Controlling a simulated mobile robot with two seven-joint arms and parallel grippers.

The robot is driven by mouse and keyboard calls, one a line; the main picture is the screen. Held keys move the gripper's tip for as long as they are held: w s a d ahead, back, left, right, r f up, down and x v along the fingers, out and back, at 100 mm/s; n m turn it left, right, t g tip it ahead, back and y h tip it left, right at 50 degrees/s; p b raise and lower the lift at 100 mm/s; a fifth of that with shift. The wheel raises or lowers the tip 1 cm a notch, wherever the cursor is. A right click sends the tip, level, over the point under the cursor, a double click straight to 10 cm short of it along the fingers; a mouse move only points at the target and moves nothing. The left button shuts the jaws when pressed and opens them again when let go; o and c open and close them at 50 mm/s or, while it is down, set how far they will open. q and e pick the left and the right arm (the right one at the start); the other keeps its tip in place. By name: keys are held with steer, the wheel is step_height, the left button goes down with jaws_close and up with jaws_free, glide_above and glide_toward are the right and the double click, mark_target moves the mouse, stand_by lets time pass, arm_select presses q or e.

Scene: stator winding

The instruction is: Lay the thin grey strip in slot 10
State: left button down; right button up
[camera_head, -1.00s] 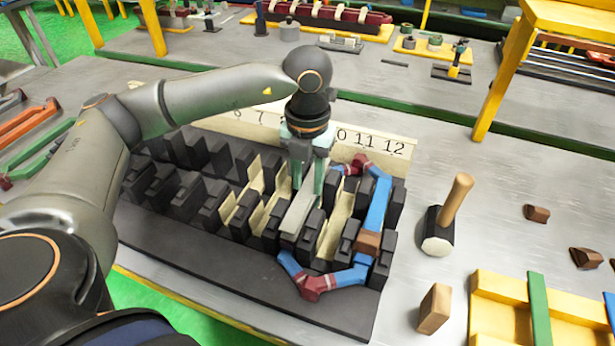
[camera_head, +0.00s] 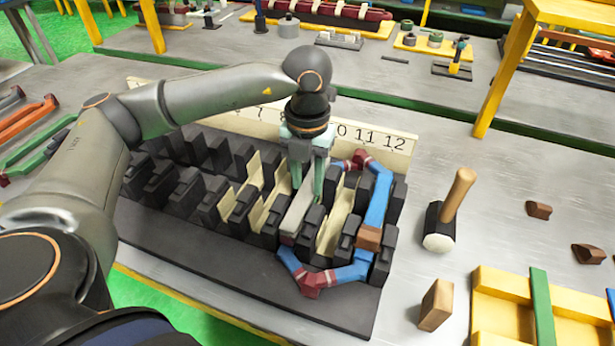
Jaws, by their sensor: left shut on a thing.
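The thin grey strip (camera_head: 299,212) runs lengthwise between two rows of black teeth, in line with slot 10. My left gripper (camera_head: 307,190) is shut on the strip near its far end. The strip's near end lies between the teeth; I cannot tell whether it touches the slot bottom or what lies under it. The stator block (camera_head: 250,279) is dark, with a cream number board (camera_head: 380,140) behind. A blue coil (camera_head: 379,202) with brown and red bands lies in slot 12, and its end turns reach left towards slot 10. My right gripper is not in view.
An empty cream-lined slot (camera_head: 336,222) lies just right of the strip. Brown wedges (camera_head: 436,305) and a yellow tray (camera_head: 490,318) lie farther right.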

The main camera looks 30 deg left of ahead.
mark_target(307, 189)
arm_select(q)
steer(key=shift+f+b, duration=0.4)
steer(key=shift+f, duration=0.05)
stand_by(0.5)
steer(key=shift+c, duration=2.3)
jaws_free()
steer(key=shift+r, duration=0.2)
steer(key=shift+r+p, duration=0.5)
steer(key=shift+r, duration=0.1)
step_height(307, 189, up, 8)
steer(key=p, duration=0.5)
steer(key=shift+f, duration=0.25)
